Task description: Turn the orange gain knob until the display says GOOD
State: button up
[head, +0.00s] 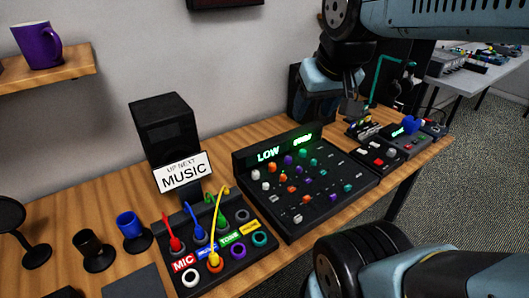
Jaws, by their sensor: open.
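The mixer (352,200) sits on the wooden table with rows of coloured knobs. Its raised back panel has a green display (268,154) that reads LOW. A second green text (302,139) to its right is too small to read surely. Several orange knobs show, among them one orange knob (290,190) in the left half; I cannot tell which is the gain knob. My gripper (352,118) hangs behind the mixer's right end, above the small devices, apart from the knobs. It is open and looks empty; its fingertips are small and dark.
A patch box (236,262) with red, blue, green and yellow cables stands left of the mixer. Behind it is a black speaker (164,128) with an UP NEXT MUSIC sign (183,173). Small devices (378,155) stand to the right. A blue cup (130,225) is at left.

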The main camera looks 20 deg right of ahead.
jog(key=w+f+g, duration=0.2)
jog(key=w, duration=0.7)
jog(key=n+g, duration=0.1)
jog(key=g, duration=0.2)
send_over(273, 164)
notch_tip(273, 164, down, 21)
notch_tip(273, 164, down, 13)
jog(key=shift+f, duration=0.2)
jog(key=shift+a, duration=0.1)
jog(key=shift+c, duration=0.2)
grip_shut()
jog(key=m, duration=0.4)
jog(key=shift+o, duration=0.2)
grip_release()
